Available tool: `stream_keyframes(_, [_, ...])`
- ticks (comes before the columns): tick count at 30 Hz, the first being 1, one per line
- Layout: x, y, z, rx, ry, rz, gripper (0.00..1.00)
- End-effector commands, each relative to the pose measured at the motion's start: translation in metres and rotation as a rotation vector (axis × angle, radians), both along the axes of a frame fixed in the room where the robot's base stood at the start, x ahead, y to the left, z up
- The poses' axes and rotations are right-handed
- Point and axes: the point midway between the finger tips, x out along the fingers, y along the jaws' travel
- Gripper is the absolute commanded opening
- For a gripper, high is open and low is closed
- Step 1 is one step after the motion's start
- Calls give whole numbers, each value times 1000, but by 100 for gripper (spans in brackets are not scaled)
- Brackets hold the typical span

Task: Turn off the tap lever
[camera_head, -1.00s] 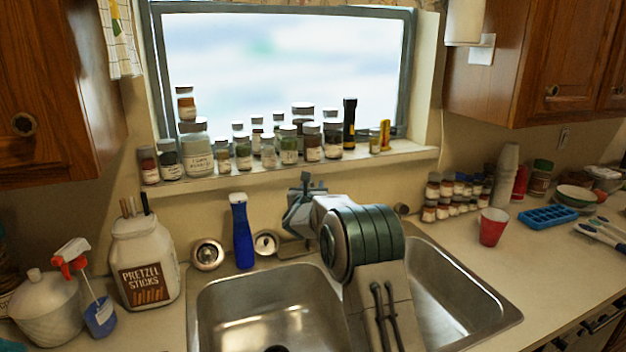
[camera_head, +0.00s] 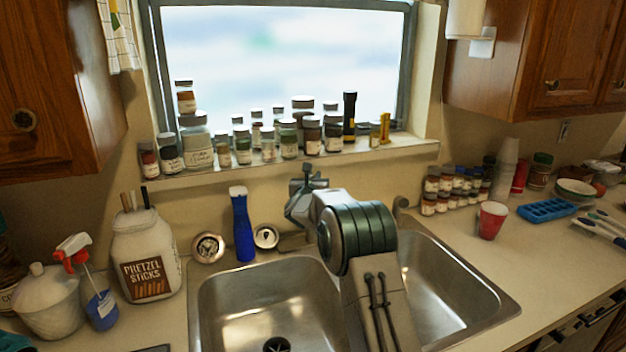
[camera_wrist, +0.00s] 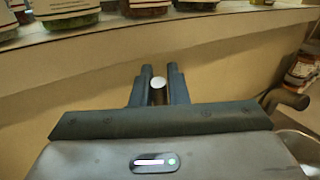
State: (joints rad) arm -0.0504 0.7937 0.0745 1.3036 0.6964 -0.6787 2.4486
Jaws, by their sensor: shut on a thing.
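In the wrist view, my gripper (camera_wrist: 158,83) is shut on a small round pale end between its two dark fingers. This looks like the tap lever (camera_wrist: 158,85); the rest of it is hidden behind the fingers. A curved metal tap spout (camera_wrist: 288,98) stands to the right, apart from the fingers. In the head view, the spout (camera_head: 402,204) shows just right of my arm, behind the sink. My arm hides most of the tap base there, and my gripper (camera_head: 307,172) is in front of the wall, below the window sill.
A double steel sink (camera_head: 235,290) lies below my arm. A blue bottle (camera_head: 243,228) stands left of my gripper. Several spice jars crowd the window sill (camera_head: 240,175) above. A red cup (camera_head: 491,221) and more small jars (camera_head: 443,205) stand to the right.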

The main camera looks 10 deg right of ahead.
Motion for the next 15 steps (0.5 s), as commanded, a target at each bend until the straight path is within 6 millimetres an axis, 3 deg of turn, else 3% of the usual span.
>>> stream_keyframes(15, [-7, 4, -6, -43, -85, 2, 0])
